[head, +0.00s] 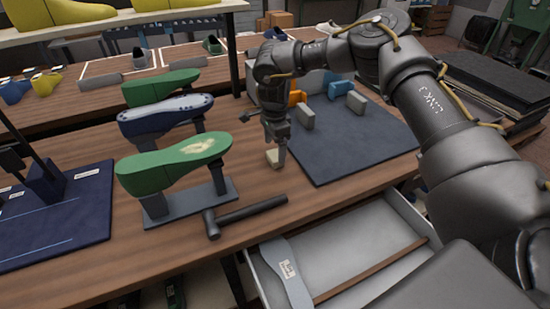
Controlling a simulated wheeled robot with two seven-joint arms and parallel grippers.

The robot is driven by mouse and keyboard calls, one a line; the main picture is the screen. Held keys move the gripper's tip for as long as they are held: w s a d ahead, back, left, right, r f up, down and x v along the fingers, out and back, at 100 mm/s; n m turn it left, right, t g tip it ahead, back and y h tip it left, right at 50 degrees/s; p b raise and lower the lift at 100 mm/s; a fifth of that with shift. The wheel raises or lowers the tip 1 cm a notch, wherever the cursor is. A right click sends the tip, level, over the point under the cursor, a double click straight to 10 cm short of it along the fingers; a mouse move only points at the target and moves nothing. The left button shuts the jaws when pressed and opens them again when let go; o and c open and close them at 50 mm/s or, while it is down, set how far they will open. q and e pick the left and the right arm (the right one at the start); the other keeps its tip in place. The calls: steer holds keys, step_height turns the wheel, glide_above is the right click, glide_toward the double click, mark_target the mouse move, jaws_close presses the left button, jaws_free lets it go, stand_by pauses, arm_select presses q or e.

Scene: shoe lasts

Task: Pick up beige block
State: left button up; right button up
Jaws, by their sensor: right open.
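A small beige block (272,158) lies on the brown wooden table, just left of the dark blue mat. My right gripper (277,153) points down right over the block, and its fingers reach to about the block's height. The jaws are open; one finger shows along the block's right side. Whether the fingers touch the block cannot be told. My left gripper is not in view.
Green and blue shoe lasts (175,165) stand on grey stands at the left. A dark hammer (245,215) lies in front of the block. Grey blocks (306,117) and orange pieces stand on the blue mat (350,150). An open drawer (340,250) juts out below.

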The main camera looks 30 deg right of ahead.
mark_target(275, 155)
step_height(275, 155, down, 4)
steer(key=shift+w+d+r+p, duration=0.1)
steer(key=shift+p, duration=0.35)
steer(key=shift+f, duration=0.25)
steer(key=shift+c, duration=0.3)
steer(key=c, duration=1)
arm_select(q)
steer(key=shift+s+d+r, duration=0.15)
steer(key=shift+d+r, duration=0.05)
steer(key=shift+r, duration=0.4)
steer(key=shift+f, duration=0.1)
arm_select(e)
steer(key=shift+r, duration=0.1)
